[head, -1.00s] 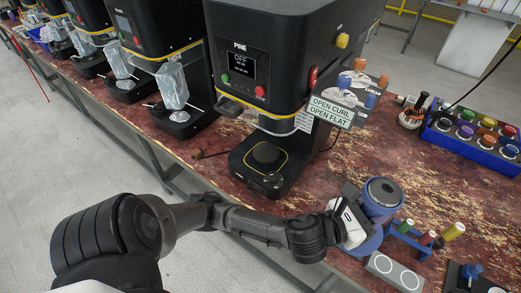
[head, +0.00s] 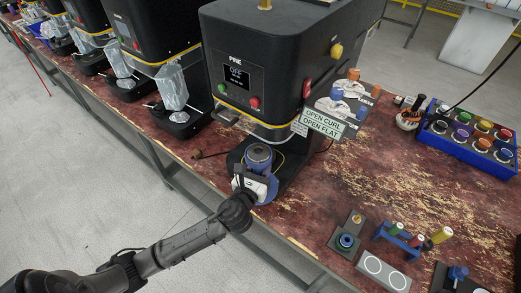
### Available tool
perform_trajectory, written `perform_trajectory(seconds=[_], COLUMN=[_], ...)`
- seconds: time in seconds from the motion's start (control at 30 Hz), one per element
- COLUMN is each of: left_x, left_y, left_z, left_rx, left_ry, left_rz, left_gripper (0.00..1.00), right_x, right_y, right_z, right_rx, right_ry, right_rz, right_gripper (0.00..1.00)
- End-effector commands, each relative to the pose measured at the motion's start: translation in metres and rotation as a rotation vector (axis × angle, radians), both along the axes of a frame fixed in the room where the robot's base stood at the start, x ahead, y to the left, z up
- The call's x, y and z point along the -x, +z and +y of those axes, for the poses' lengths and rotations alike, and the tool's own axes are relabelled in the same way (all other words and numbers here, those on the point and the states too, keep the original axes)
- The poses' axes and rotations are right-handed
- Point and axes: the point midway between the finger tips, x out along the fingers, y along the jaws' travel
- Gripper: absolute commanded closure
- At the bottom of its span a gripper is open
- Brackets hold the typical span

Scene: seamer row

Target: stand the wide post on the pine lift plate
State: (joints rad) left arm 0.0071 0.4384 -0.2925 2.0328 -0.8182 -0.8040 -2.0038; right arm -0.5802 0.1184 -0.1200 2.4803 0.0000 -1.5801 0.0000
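The wide post (head: 258,154), a dark grey cylinder with a blue lower part, is upright at the front of the PINE machine (head: 262,70). My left gripper (head: 259,184) is shut on its near side. The post covers the lift plate, so I cannot tell whether it touches the plate or hangs just above it. The black base (head: 293,162) around the plate shows to the right of the post. My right gripper is not in view.
A grey stand with a blue ring (head: 345,241), a blue rack (head: 398,236) of coloured pegs and a grey two-circle plate (head: 383,272) lie at the right. A blue crate (head: 462,150) of coloured pots stands behind. An OPEN CURL / OPEN FLAT sign (head: 322,126) hangs beside the machine.

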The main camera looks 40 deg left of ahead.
Motion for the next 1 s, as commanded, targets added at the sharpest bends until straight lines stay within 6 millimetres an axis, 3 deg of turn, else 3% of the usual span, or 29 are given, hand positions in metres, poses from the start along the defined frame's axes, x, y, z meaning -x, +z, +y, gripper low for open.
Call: perform_trajectory(seconds=[0.13, 0.37, 0.47, 0.8, 1.0], left_x=[0.007, 0.010, -0.001, -0.074, -0.102], left_y=[-0.024, -0.045, -0.048, -0.049, -0.049], left_z=[0.024, 0.041, 0.048, 0.076, 0.087], left_rx=[0.001, 0.001, 0.000, 0.000, 0.000], left_ry=[0.046, 0.067, 0.071, 0.071, 0.070], left_rz=[0.004, -0.004, -0.005, -0.006, -0.005], left_gripper=[0.97, 0.97, 0.97, 0.97, 0.97], right_x=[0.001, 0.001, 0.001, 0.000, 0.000], right_y=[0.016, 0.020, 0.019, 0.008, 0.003], right_z=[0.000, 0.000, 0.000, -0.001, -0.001], right_rx=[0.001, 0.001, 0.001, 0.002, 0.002], right_ry=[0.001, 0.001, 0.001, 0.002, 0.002], right_rz=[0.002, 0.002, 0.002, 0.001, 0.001], right_gripper=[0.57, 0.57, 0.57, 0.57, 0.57])
